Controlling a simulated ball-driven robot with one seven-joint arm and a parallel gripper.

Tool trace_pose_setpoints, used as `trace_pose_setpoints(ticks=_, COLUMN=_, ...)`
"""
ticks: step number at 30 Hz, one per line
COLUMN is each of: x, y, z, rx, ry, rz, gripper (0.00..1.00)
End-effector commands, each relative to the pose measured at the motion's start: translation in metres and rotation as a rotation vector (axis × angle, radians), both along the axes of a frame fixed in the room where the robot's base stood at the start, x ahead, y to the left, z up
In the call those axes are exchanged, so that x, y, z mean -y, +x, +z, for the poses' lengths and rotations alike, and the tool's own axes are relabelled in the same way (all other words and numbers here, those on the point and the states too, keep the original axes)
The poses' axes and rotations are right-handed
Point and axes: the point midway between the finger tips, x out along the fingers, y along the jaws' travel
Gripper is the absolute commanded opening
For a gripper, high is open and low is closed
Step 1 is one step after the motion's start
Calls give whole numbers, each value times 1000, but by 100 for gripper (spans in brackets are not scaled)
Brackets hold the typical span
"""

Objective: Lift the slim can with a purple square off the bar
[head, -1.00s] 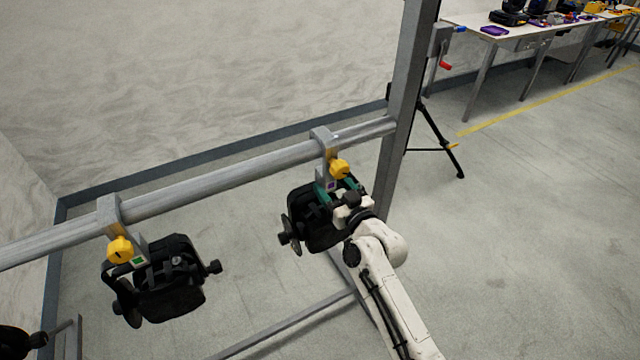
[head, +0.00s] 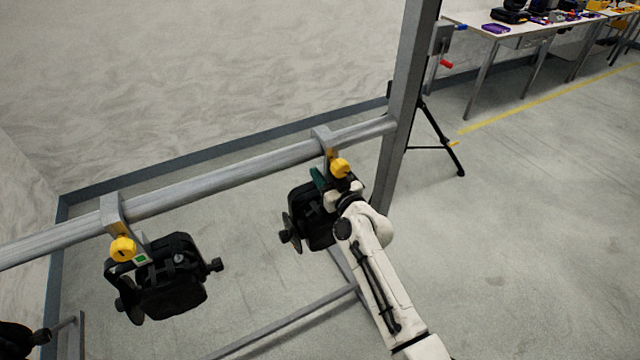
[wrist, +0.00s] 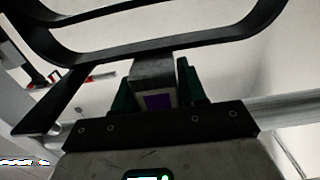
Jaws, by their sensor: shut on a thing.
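The slim black can (head: 308,215) hangs at the right end of the horizontal bar by a grey hook clamp (head: 322,138) with a yellow knob. The hook is still over the bar. My gripper (head: 322,180) is at the clamp's lower part, just above the can body. In the wrist view, my gripper's green fingers (wrist: 156,88) are shut on either side of the grey clamp, with the purple square (wrist: 158,102) between them. In the head view, my wrist hides the purple square and part of the can.
The grey bar (head: 230,176) runs to an upright post (head: 402,100) close right of the can. Another black can (head: 165,285) with a green square hangs to the left. A black tripod (head: 440,140) stands behind the post. A table (head: 520,38) is at the back right.

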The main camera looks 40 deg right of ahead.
Motion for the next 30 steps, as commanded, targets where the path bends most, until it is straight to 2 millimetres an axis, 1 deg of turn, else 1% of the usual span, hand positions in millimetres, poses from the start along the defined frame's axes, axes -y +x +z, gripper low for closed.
trace_pose_setpoints(ticks=1, x=0, y=0, z=0, rx=0, ry=0, rz=0, gripper=29)
trace_pose_setpoints(ticks=2, x=0, y=0, z=0, rx=0, ry=0, rz=0, gripper=26)
trace_pose_setpoints(ticks=10, x=0, y=0, z=0, rx=0, ry=0, rz=0, gripper=0)
trace_pose_setpoints(ticks=20, x=0, y=0, z=0, rx=0, ry=0, rz=0, gripper=0)
trace_pose_setpoints(ticks=21, x=1, y=1, z=6, rx=11, ry=-4, rz=-2, gripper=0)
trace_pose_setpoints(ticks=30, x=1, y=1, z=9, rx=10, ry=-5, rz=-2, gripper=0)
